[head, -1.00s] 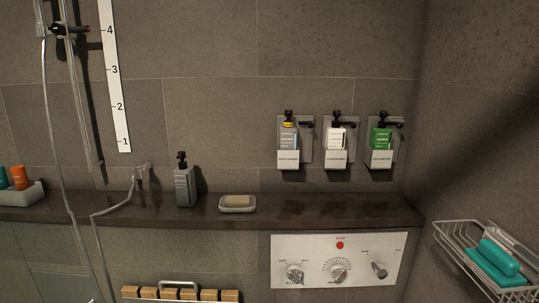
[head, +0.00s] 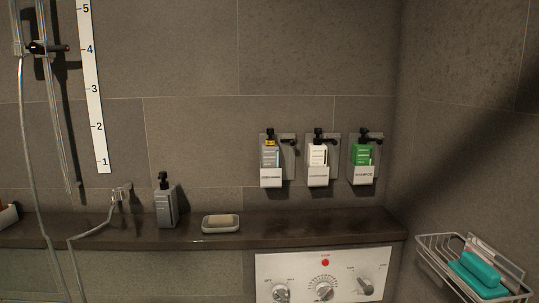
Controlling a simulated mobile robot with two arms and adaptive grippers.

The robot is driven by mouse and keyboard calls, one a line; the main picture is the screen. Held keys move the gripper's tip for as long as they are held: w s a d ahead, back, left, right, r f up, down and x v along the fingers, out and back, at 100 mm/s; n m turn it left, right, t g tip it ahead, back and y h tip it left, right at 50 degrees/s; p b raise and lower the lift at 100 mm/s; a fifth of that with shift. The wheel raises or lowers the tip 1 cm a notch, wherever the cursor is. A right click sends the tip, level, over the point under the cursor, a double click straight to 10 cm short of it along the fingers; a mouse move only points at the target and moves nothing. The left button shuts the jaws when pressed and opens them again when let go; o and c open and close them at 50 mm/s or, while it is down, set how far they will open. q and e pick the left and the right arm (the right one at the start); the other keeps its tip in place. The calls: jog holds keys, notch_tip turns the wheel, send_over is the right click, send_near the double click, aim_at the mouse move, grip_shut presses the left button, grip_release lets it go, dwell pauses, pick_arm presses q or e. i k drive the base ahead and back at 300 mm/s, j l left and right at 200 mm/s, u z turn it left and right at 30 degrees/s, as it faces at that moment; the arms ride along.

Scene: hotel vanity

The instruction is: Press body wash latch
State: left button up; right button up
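Three pump bottles hang in grey wall holders above the right part of the dark ledge. The left one (head: 270,155) is grey-blue with a yellow collar, the middle one (head: 318,155) is white, and the right one (head: 362,153) is green. Each has a black pump and a small dark latch-like part at its upper right. The labels are too small to read, so I cannot tell which is the body wash. Neither of my grippers is in view.
A dark ledge (head: 350,223) runs along the wall, with a grey pump bottle (head: 166,205) and a soap dish (head: 221,228) on it. Below is a white control panel (head: 345,270) with knobs. A wire basket (head: 440,262) is at right. A shower hose (head: 30,170) hangs at left.

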aim_at(291, 141)
jog(key=k+l, duration=0.15)
jog(key=k, duration=0.6)
jog(key=k+l, duration=0.15)
jog(key=k, duration=0.65)
jog(key=i, duration=2.5)
